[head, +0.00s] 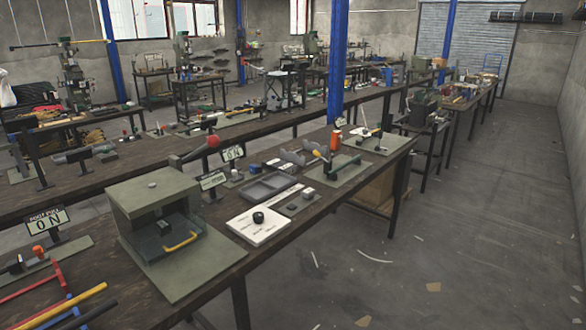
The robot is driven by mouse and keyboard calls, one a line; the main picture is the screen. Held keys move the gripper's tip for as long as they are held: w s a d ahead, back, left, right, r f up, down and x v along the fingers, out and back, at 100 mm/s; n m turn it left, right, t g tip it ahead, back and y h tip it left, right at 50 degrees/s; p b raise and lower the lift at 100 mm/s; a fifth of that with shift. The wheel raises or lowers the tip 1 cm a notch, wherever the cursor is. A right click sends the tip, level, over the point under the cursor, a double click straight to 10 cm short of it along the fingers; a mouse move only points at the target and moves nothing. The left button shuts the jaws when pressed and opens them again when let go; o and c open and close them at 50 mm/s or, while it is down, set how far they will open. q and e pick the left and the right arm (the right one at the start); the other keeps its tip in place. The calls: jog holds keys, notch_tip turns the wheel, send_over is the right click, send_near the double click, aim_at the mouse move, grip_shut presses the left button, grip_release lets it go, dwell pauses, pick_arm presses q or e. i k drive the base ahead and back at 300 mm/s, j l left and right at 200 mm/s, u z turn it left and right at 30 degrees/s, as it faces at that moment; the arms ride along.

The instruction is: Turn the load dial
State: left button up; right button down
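A black round knob (258,216), which looks like the load dial, stands on a white plate (266,228) with dark markings. The plate lies on the near workbench, right of the green box-shaped press (152,197). The markings are too small to read, and I cannot tell which way the knob points. Neither of my grippers shows in the head view.
The press has a yellow handle (180,242) at its front. A grey tray (268,187) and a small plate with knobs (299,202) lie behind the dial plate. A red-knobbed lever (213,142) rises behind the press. Open concrete floor (450,240) lies to the right.

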aim_at(258, 217)
jog(key=j+u, duration=0.35)
jog(key=i+j+u, duration=0.15)
jog(key=u, duration=0.25)
jog(key=j, duration=0.1)
